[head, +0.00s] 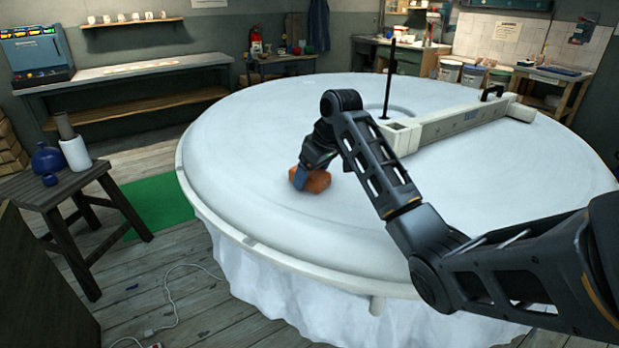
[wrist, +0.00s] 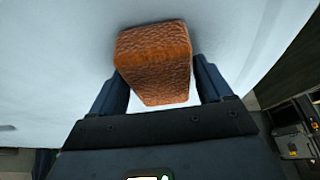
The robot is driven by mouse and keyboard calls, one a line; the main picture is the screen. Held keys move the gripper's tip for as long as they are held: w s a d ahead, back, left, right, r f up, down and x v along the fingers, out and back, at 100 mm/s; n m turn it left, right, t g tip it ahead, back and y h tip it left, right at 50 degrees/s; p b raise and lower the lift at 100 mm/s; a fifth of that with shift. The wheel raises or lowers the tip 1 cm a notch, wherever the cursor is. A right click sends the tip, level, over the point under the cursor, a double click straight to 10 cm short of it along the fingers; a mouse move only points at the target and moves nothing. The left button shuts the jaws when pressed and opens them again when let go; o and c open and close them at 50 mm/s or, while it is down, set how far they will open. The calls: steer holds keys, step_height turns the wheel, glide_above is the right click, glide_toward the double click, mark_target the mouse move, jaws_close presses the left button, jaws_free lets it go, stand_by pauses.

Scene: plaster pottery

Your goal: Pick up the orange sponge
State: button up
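The orange sponge (head: 317,181) is a rough-textured block on the white round surface (head: 250,190), toward its left front part. My gripper (head: 302,178) is down at the sponge, with a blue finger visible against its left side. In the wrist view the sponge (wrist: 155,62) lies between the two dark blue fingers of my gripper (wrist: 160,85), one on each side. The fingers are spread about as wide as the sponge and close to its sides. Whether they press on it cannot be told. The sponge's underside is hidden.
A long pale beam (head: 450,122) lies across the surface, with a thin dark upright rod (head: 388,80) near its left end. A wooden stool (head: 70,190) with a blue vase (head: 47,158) stands at the left. The surface around the sponge is clear.

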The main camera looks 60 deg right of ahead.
steer(key=c, duration=0.7)
steer(key=shift+o, duration=0.2)
steer(key=shift+r, duration=0.1)
steer(key=shift+r, duration=0.5)
steer(key=r, duration=0.3)
steer(key=shift+w+d+r+b, duration=0.15)
steer(key=shift+d+b, duration=0.05)
steer(key=shift+b, duration=0.2)
steer(key=w+d+r+b, duration=0.2)
steer(key=w+d+r, duration=0.4)
steer(key=d, duration=0.3)
steer(key=shift+w+r, duration=0.2)
steer(key=shift+r, duration=0.1)
steer(key=shift+d, duration=0.1)
steer(key=o, duration=0.4)
steer(key=c, duration=0.3)
